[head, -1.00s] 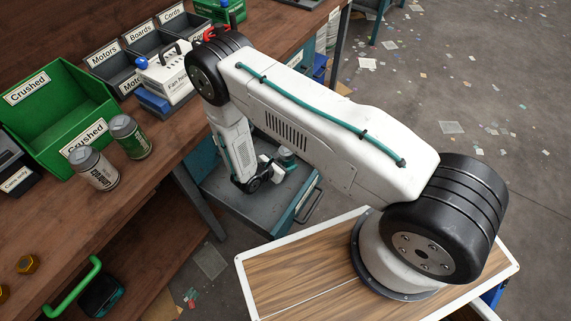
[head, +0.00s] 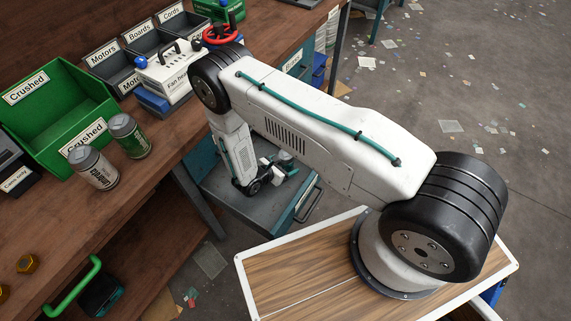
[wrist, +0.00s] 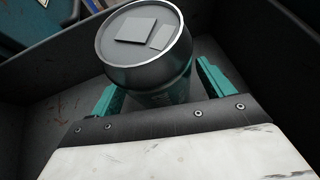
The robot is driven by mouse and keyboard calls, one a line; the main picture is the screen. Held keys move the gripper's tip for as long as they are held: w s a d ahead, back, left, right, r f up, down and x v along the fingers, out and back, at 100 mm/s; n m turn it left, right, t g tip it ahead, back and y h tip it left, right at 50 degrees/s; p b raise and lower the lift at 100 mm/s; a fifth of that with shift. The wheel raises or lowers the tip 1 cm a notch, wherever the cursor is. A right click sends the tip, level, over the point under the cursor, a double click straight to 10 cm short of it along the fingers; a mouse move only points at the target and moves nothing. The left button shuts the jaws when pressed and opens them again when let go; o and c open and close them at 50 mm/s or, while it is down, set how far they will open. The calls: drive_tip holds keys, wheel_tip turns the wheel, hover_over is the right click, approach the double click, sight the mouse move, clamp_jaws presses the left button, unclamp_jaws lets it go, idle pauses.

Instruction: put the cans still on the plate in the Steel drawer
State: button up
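A grey-topped can (wrist: 143,38) with a dark teal body stands in the open grey drawer (head: 222,188), whose dark wall (wrist: 275,62) fills the wrist view. My gripper (wrist: 160,92) is low in the drawer, its teal fingers on either side of the can. A gap shows at the right finger, so the gripper looks open around it. The can also shows small in the head view (head: 285,156). A silver can (head: 94,169) and a green can (head: 130,136) stand upright on the bench.
A green Crushed bin (head: 62,118) is behind the bench cans. The bench edge and drawer sides are close to my arm. Open floor lies right.

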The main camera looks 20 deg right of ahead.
drive_tip(key=shift+r, duration=0.15)
drive_tip(key=shift+r, duration=0.3)
drive_tip(key=v, duration=1.2)
drive_tip(key=d+r+m+g+y, duration=0.1)
drive_tip(key=d+r+m+g, duration=0.2)
drive_tip(key=r, duration=0.9)
drive_tip(key=w+d+r+m+g, duration=0.1)
drive_tip(key=d+r+m, duration=0.3)
drive_tip(key=r, duration=0.7)
drive_tip(key=d+r+m+g+y, duration=0.15)
drive_tip(key=r+m, duration=0.35)
drive_tip(key=r, duration=0.7)
drive_tip(key=s+d+r+m+g+y, duration=0.1)
drive_tip(key=s+d+r+m+y, duration=0.35)
drive_tip(key=s+r, duration=0.75)
drive_tip(key=s+r+m+t+y, duration=0.2)
drive_tip(key=s+r+m+y, duration=0.2)
drive_tip(key=s, duration=0.9)
wheel_tip(320, 180, up, 4)
drive_tip(key=shift+s+d+r+m+t, duration=0.15)
drive_tip(key=shift+d+m+t, duration=0.25)
drive_tip(key=shift+m, duration=0.85)
drive_tip(key=shift+c, duration=0.3)
